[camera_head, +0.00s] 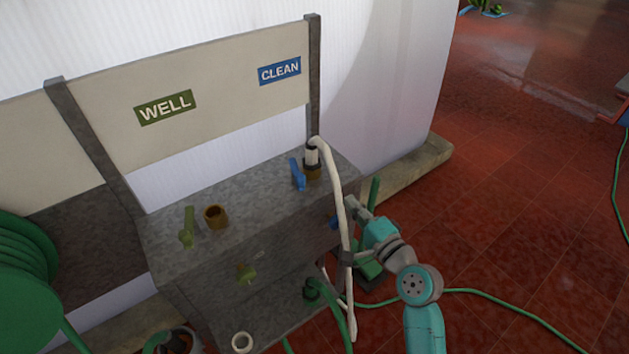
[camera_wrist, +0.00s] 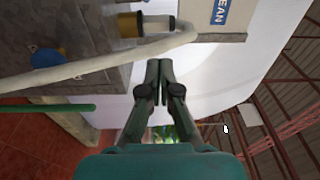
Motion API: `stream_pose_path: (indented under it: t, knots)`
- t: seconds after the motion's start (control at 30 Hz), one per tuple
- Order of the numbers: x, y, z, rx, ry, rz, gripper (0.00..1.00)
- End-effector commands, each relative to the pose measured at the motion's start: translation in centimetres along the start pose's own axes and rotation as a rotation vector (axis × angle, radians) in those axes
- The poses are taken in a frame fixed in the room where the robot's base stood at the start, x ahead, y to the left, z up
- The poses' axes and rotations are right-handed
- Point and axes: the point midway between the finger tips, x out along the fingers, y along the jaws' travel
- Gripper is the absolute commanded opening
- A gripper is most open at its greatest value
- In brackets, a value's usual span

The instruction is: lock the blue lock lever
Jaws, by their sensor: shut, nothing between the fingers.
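A blue lever (camera_head: 297,174) stands up on the grey bench top, just left of a brass fitting (camera_head: 312,172) with a white hose end in it, below the CLEAN sign. A second blue part (camera_head: 333,222) shows on the bench's front, partly hidden by the hose. The wrist view shows one rounded blue part (camera_wrist: 47,57) on the grey bench and the brass fitting (camera_wrist: 130,25); the upright lever is not clearly seen there. My gripper (camera_head: 352,204) is right of the bench, close to the white hose and apart from the upright lever. Its fingers (camera_wrist: 158,82) are together and empty.
The white hose (camera_head: 341,200) arches from the fitting down past my gripper; it crosses in front of the fingertips in the wrist view. A green lever (camera_head: 188,227) and an open brass port (camera_head: 215,216) stand at the left. Open red floor (camera_head: 520,215) lies right.

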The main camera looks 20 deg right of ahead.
Motion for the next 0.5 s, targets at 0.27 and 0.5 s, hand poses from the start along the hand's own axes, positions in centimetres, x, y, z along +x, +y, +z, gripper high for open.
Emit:
stream_pose_path:
  t: [0.27,0.5]
  knots:
    - [1.5,-0.1,0.0,0.000,-0.001,-0.002,0.00]
    - [5.8,-0.1,0.1,-0.002,-0.002,-0.002,0.00]
